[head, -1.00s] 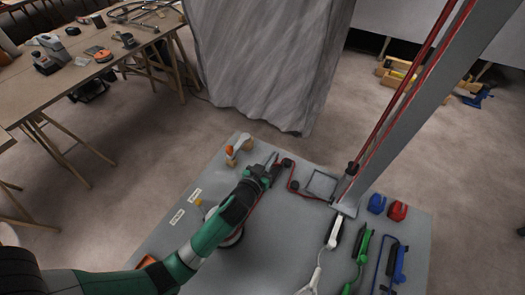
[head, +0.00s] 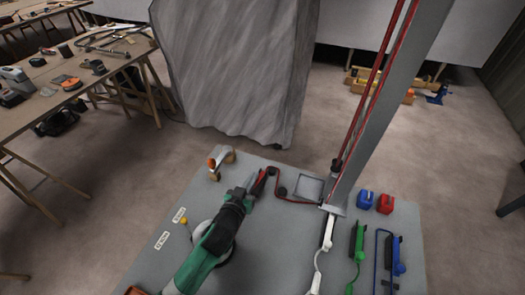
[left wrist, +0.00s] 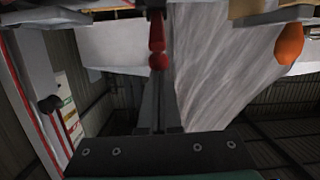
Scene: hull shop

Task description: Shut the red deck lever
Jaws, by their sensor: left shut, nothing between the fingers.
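A red piece (head: 261,183), which appears to be the red deck lever, stands at the upper left of the grey deck board (head: 205,215). My left gripper (head: 248,185) is just to its left, shut and empty. It looks close to the lever; I cannot tell whether they touch. The gripper and arm hide part of the lever's base. In the left wrist view a red rod-like piece (left wrist: 157,45) with a rounded end shows upright in front of the gripper's dark body. My right gripper is not in view.
A grey mast (head: 378,120) with red lines rises at the right. White (head: 328,233), green (head: 359,240) and blue (head: 394,255) levers line the right side, below a blue block (head: 366,198) and a red block (head: 385,203). An orange-tipped handle (head: 213,163) stands at the back left.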

